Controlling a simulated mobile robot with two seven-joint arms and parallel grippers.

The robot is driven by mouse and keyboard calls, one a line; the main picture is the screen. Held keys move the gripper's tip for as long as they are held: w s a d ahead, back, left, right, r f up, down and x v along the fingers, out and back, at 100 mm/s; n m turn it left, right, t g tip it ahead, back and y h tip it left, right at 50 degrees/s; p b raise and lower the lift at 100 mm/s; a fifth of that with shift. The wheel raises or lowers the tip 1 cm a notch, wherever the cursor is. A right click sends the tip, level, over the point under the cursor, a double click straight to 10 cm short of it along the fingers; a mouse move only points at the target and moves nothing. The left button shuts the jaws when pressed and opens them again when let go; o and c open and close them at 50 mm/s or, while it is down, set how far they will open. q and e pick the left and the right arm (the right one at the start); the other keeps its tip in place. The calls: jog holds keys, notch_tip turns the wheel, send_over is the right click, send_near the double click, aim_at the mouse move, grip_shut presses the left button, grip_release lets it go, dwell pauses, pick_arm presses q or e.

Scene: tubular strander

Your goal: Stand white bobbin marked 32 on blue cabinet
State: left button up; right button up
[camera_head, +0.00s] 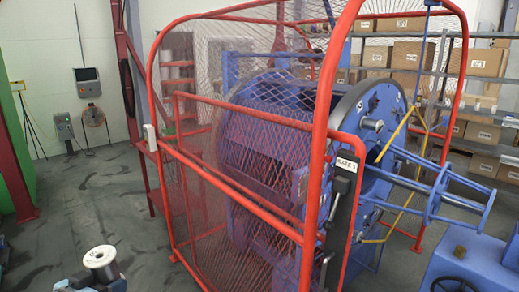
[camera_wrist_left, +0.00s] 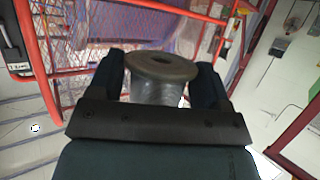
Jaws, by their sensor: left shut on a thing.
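A bobbin (camera_head: 100,257) with a pale flange and a dark centre hole stands upright at the lower left of the head view. In the left wrist view the bobbin (camera_wrist_left: 160,67) looks grey-brown on its flange, with a grey wound body below. No number can be read on it. My left gripper (camera_head: 97,277) is shut on it, with one dark finger on each side of its body in the wrist view (camera_wrist_left: 162,88). A low blue box-like unit (camera_head: 480,264), possibly the blue cabinet, is at the lower right of the head view. My right gripper is not in view.
A red-framed mesh guard (camera_head: 235,205) encloses the blue strander (camera_head: 265,125) in the middle. Blue rods (camera_head: 425,190) stick out to its right. Shelves with cardboard boxes (camera_head: 485,62) stand behind. The grey floor (camera_head: 95,190) at left is mostly clear.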

pick_arm(q)
jog(key=s+a+f+n+y, duration=0.2)
jog(key=s+a+f+y, duration=0.1)
jog(key=s, duration=0.4)
jog(key=d+f+n, duration=0.1)
jog(key=d, duration=1.2)
jog(key=shift+w+d+t, duration=0.2)
jog(key=shift+d+t, duration=0.1)
